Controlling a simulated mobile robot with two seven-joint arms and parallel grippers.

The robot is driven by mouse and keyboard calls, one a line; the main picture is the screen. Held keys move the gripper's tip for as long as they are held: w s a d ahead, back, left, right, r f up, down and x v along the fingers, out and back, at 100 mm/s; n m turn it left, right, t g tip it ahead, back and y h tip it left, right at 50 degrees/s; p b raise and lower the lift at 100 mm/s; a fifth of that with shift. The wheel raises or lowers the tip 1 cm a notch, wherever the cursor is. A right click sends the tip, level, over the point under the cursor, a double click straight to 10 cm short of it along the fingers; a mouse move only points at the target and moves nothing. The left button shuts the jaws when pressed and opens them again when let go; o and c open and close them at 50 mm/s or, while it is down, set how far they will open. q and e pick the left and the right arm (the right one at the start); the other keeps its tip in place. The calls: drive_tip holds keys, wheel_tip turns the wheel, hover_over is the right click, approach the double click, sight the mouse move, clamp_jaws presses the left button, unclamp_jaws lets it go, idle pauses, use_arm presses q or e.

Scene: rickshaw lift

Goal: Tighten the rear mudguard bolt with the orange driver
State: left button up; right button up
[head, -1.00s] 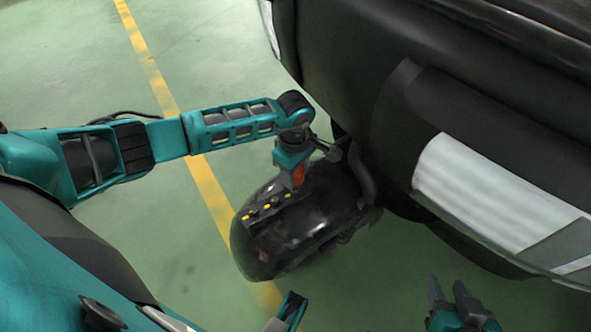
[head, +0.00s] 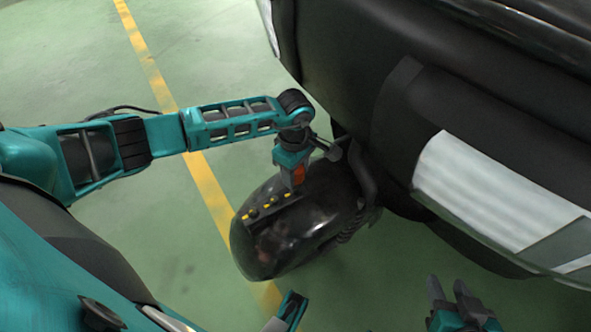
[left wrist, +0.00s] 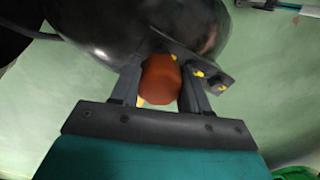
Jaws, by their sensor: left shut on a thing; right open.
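The glossy black rear mudguard (head: 310,220) covers a wheel below the vehicle in the head view. It also fills the top of the left wrist view (left wrist: 110,28). A dark strip with yellow-marked bolts (head: 266,205) runs along it. It shows in the left wrist view too (left wrist: 214,76). My left gripper (head: 295,184) is shut on the orange driver (head: 299,174), pointing down at the strip's right end. The driver's orange handle (left wrist: 160,80) sits between both fingers in the left wrist view. It hides the driver's tip, so contact with a bolt cannot be told. My right gripper (head: 447,283) is open and empty at lower right.
The dark vehicle body (head: 400,60) with a white panel (head: 490,190) overhangs the mudguard's right side, close to my left wrist. The green floor (head: 70,60) with a yellow line (head: 205,180) is clear to the left.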

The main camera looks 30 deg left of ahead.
use_arm(q)
drive_tip(key=shift+f+b, duration=1.3)
drive_tip(key=shift+f, duration=0.1)
idle(0.5)
drive_tip(key=shift+m+b, duration=1.45)
drive_tip(key=shift+m, duration=1.15)
drive_tip(key=shift+m+b, duration=1.2)
drive_tip(key=shift+m, duration=0.9)
drive_tip(key=shift+r+m, duration=0.1)
drive_tip(key=shift+m, duration=0.7)
drive_tip(key=m, duration=0.3)
drive_tip(key=shift+s, duration=0.1)
drive_tip(key=shift+f, duration=0.2)
drive_tip(key=shift+r, duration=0.15)
